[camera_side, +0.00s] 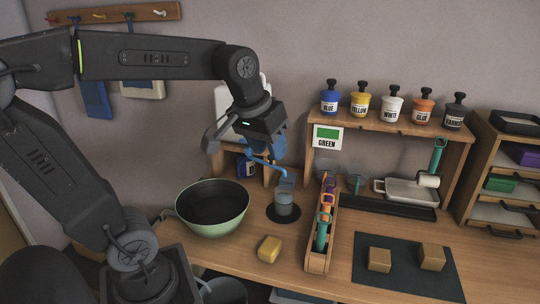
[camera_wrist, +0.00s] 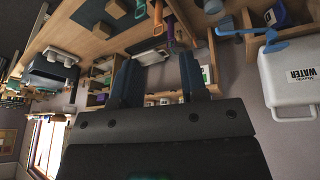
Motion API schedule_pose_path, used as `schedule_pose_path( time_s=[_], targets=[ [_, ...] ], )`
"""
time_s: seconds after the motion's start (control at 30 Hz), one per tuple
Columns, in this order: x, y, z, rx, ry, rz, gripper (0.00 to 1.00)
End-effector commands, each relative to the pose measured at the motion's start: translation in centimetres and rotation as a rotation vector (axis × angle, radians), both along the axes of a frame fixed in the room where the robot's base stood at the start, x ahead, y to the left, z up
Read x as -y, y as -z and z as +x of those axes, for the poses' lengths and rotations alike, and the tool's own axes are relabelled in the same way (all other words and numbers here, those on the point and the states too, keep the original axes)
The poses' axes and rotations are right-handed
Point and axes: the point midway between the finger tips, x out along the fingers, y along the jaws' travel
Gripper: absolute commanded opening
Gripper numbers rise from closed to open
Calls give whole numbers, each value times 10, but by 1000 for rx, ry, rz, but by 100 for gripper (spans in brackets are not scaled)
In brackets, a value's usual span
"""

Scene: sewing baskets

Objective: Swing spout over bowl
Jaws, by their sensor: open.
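The blue spout (camera_side: 262,162) sticks out from a white water container (camera_side: 224,98). In the side view its end hangs near the grey tin (camera_side: 285,200), to the right of the green bowl (camera_side: 212,224). In the wrist view the spout (camera_wrist: 285,43) runs beside the container labelled WATER (camera_wrist: 292,93), which appears upside down. My gripper (camera_side: 271,152) hangs above and close to the spout, partly hiding the container. In the wrist view my gripper (camera_wrist: 158,68) is open, with nothing between its fingers; the spout lies to their right.
A wooden rack (camera_side: 317,262) of coloured-handled tools stands right of the tin. A shelf (camera_side: 375,125) with several paint bottles stands behind. A dark mat (camera_side: 400,280) holds two wooden blocks.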

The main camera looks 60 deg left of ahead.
Motion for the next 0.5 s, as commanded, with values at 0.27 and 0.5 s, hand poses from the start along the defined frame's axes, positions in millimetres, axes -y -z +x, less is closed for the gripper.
schedule_pose_path(
  time_s=[0.27, 0.5],
  targets=[
    [-104, -6, 95, -140, -493, -122, 50],
    [-209, 24, 141, -237, -887, -210, 50]
  ],
)
